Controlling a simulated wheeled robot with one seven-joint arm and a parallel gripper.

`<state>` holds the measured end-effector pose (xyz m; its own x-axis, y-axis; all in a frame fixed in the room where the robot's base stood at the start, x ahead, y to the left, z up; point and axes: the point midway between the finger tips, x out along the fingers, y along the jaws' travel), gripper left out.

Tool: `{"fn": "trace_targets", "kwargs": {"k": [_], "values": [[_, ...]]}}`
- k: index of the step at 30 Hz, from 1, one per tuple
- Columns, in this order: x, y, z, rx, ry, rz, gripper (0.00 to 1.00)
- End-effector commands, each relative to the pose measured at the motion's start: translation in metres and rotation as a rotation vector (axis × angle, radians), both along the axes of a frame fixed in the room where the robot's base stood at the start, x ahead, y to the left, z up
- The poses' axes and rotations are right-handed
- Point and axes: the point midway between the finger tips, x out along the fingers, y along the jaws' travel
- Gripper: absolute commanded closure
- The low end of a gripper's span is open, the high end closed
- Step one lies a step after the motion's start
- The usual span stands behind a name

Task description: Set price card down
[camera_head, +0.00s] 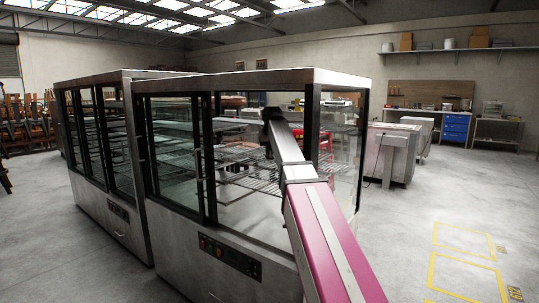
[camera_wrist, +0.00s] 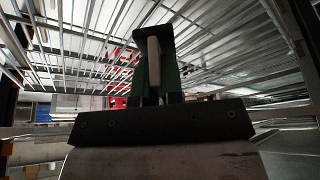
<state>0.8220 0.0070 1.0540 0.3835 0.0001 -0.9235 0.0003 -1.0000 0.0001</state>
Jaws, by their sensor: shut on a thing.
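In the wrist view, my gripper (camera_wrist: 155,38) shows dark fingers with green sides. It is shut on a narrow pale beige piece, which I take to be the price card (camera_wrist: 154,62), seen nearly edge-on. The card's face and any print are hidden. In the head view, my arm reaches through the open front of the nearer glass display cabinet (camera_head: 232,287). The dark end of the arm is inside, above a wire shelf (camera_head: 262,186). The fingers and the card cannot be made out there.
Wire racks (camera_wrist: 90,45) fill the upper wrist view, close around the gripper. A cabinet post (camera_head: 312,120) stands just right of my arm. A second cabinet (camera_head: 95,215) adjoins on the left. Open floor (camera_head: 400,230) lies to the right.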

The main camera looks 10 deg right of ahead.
Motion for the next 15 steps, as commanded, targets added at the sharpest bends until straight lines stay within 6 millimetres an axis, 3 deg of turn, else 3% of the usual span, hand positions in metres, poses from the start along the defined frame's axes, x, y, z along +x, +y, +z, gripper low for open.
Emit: {"fn": "trace_targets", "kwargs": {"k": [3,14,15], "values": [[-0.0007,0.0001,-0.0138,0.0,0.002,0.0,1.0],[-0.0002,0.0002,-0.0167,0.0,0.001,0.0,1.0],[-0.0001,0.0002,-0.0164,0.0,0.0,0.0,0.82]]}}
